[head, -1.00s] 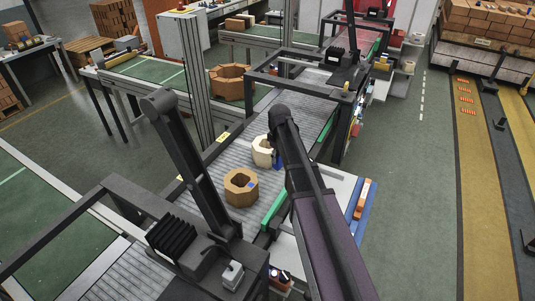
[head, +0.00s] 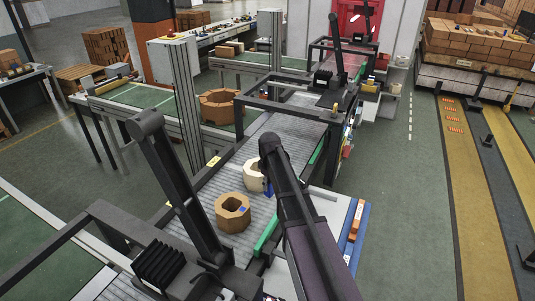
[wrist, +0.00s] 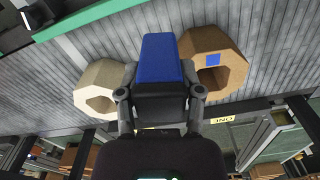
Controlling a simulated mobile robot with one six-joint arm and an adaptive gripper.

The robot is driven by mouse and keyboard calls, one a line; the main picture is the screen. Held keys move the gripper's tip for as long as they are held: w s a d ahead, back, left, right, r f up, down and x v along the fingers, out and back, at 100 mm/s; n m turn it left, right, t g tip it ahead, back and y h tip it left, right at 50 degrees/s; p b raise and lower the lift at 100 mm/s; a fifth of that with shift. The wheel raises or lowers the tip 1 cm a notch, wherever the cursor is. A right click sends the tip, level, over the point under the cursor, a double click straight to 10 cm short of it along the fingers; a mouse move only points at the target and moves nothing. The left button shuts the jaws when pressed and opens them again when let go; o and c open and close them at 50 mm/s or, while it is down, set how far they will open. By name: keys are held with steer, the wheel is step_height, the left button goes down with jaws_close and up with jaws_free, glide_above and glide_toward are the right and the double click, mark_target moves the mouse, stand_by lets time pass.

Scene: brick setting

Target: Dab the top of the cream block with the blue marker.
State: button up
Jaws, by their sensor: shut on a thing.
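The cream block (head: 251,181) is a ring-shaped block with a central hole, standing on the roller conveyor. It also shows at the left in the wrist view (wrist: 82,76), its visible top plain. My gripper (wrist: 160,98) is shut on the blue marker (wrist: 161,58), which points away from the wrist between the cream block and a tan block. In the head view my arm hides most of my gripper, just right of the cream block. I cannot tell the marker tip's height or whether it touches anything.
The tan octagonal block (head: 232,223) stands on the conveyor (head: 200,205), nearer than the cream block, with a blue square (wrist: 213,61) on its top. A dark frame with an upright post (head: 178,185) rises at the left. A larger brown ring (head: 219,107) sits farther back.

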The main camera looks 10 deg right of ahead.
mark_target(269, 190)
steer(key=shift+f+b, duration=1.05)
steer(key=shift+f, duration=0.45)
steer(key=shift+s, duration=0.15)
